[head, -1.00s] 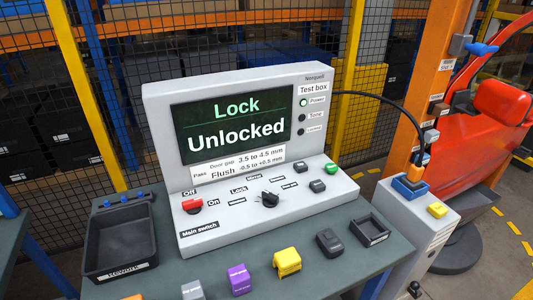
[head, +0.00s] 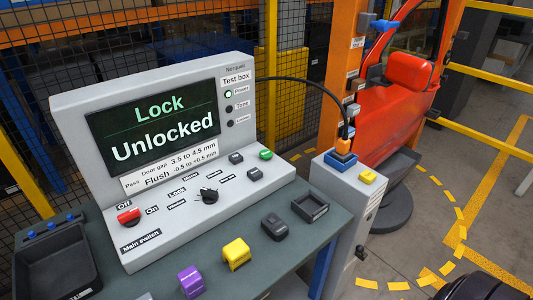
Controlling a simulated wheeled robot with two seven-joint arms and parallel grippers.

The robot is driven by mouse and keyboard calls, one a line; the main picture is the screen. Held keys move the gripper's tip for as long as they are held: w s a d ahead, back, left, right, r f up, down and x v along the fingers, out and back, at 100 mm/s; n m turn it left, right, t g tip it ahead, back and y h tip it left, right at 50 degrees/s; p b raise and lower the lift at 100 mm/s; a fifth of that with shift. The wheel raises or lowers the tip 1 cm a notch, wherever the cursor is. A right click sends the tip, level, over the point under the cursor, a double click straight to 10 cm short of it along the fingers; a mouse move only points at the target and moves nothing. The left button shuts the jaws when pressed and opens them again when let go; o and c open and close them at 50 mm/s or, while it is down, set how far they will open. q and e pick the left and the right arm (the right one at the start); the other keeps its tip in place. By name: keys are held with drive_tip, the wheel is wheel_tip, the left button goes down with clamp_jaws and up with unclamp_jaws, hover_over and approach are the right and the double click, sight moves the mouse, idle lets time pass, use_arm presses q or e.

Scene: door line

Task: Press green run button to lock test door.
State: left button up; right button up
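The test box (head: 70,130) stands on the dark bench, its screen (head: 152,122) reading "Lock Unlocked". The green button (head: 265,155) sits at the far right end of its sloped panel, above a dark button (head: 254,174). A black rotary knob (head: 208,195) is mid-panel, and the red main switch (head: 129,215) is at the left. The Power lamp (head: 228,94) is lit; the Tone lamp below it is dark. The red test door (head: 395,115) hangs at the right by an orange post. A dark rounded shape at the bottom right is unclear. Neither gripper is in view.
A black Rework tray (head: 55,270) is at the bench's left. Purple (head: 191,282) and yellow (head: 236,253) blocks, a dark fob (head: 275,227) and a small empty tray (head: 310,207) lie along the front. A grey cabinet (head: 345,195) with a cable plug stands right of the bench. Floor lies open beyond.

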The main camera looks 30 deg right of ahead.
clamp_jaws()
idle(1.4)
